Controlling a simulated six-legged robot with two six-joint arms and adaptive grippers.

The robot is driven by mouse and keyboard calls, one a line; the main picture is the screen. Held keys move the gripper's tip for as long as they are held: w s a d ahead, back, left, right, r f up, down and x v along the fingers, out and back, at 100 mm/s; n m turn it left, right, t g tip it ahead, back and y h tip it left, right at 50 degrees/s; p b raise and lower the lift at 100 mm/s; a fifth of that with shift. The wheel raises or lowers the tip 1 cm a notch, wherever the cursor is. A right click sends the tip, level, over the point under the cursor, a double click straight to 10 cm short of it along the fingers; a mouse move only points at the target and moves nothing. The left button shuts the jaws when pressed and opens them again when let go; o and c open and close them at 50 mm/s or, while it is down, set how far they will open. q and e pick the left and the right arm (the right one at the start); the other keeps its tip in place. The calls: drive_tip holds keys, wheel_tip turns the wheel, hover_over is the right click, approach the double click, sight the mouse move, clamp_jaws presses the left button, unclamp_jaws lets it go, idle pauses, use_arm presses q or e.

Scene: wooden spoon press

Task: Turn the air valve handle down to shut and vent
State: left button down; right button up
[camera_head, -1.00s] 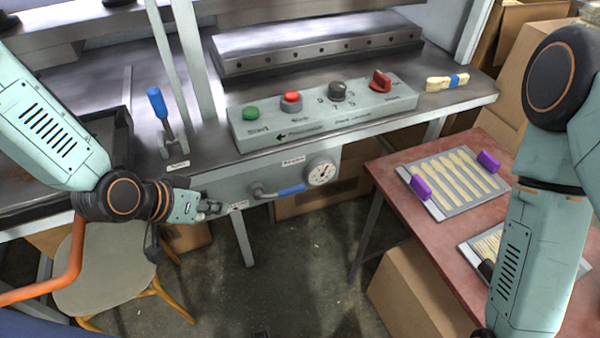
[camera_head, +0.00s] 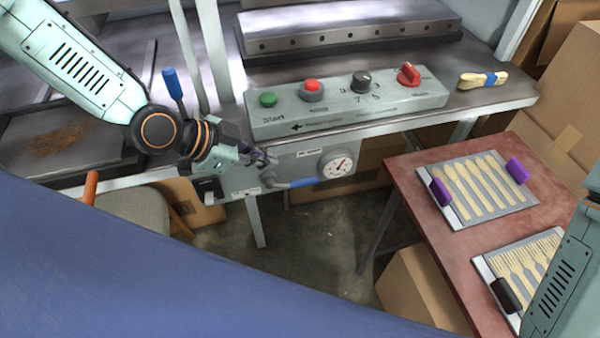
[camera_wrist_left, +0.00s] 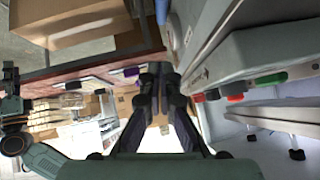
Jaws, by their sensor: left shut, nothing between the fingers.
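The air valve's blue handle (camera_head: 304,183) lies nearly level, pointing right from its grey pivot, below the front edge of the press table and beside a round gauge (camera_head: 336,163). My left gripper (camera_head: 270,158) is shut and empty, its tips just above the pivot end of the valve. In the head view I cannot tell whether the tips touch the valve. The left wrist view shows the shut fingers (camera_wrist_left: 160,76) pointing away from the camera. Only a link of my right arm shows at the right edge of the head view; its gripper is out of view.
A control box (camera_head: 345,107) with green and red buttons, a dial and a red switch sits above the valve. A blue-gripped lever (camera_head: 173,88) stands left. A red table (camera_head: 465,235) with trays of wooden utensils stands right. The floor below is open.

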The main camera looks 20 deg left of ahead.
use_arm(q)
drive_tip(key=b, duration=0.4)
hover_over(308, 178)
drive_tip(key=s+a, duration=0.1)
drive_tip(key=s, duration=0.2)
wheel_tip(308, 178, down, 7)
drive_tip(key=f, duration=0.3)
drive_tip(key=shift+w+a+f+b, duration=0.25)
drive_tip(key=shift+w+a+b, duration=0.05)
drive_tip(key=shift+w+a, duration=0.05)
drive_tip(key=shift+a+f, duration=0.1)
drive_tip(key=shift+f, duration=0.3)
drive_tip(key=shift+r, duration=0.1)
drive_tip(key=shift+w, duration=0.1)
